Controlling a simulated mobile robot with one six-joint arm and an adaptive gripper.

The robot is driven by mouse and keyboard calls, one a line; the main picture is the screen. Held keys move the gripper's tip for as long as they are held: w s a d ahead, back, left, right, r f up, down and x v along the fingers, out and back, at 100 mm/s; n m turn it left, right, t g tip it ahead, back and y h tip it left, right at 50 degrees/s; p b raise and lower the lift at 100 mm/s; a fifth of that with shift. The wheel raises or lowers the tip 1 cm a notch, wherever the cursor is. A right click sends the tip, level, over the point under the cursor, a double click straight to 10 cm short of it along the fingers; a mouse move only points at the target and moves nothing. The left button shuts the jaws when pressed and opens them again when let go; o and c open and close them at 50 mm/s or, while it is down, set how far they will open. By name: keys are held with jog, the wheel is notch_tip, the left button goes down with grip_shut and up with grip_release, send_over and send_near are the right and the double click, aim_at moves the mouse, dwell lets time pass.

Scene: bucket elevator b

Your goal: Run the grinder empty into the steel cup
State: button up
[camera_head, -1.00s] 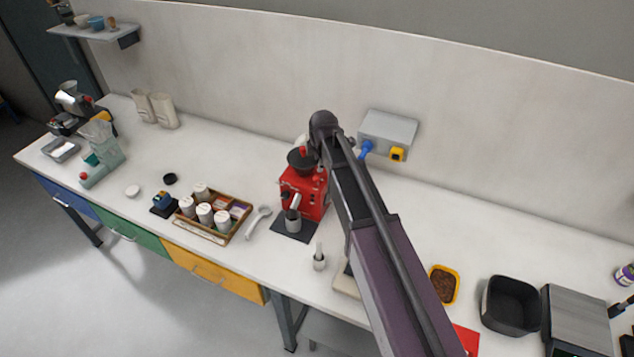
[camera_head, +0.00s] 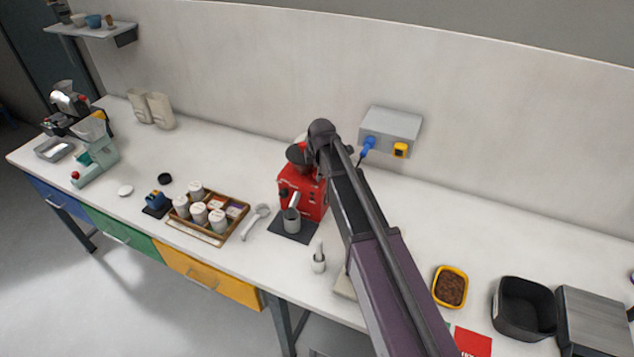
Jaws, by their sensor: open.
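The red grinder (camera_head: 303,193) stands upright on the bench near the middle, with a dark hopper (camera_head: 297,154) on top. The grey steel cup (camera_head: 291,220) stands on a dark mat (camera_head: 293,232) at the grinder's front, below its pale spout. I cannot see into the cup or the hopper. My arm reaches up from the lower right, and its dark end joint is beside and above the grinder's top, covering part of the right side. My gripper does not show clearly; it seems hidden behind my arm.
A wall box (camera_head: 390,132) with a blue plug and yellow switch is behind. A wooden tray (camera_head: 184,232) of white jars and a pale wrench-like tool (camera_head: 256,221) lie left. A yellow-rimmed dish (camera_head: 450,287) and black bin (camera_head: 524,308) are right.

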jog(key=shift+b+x, duration=2.1)
jog(key=shift+x, duration=0.35)
grip_shut()
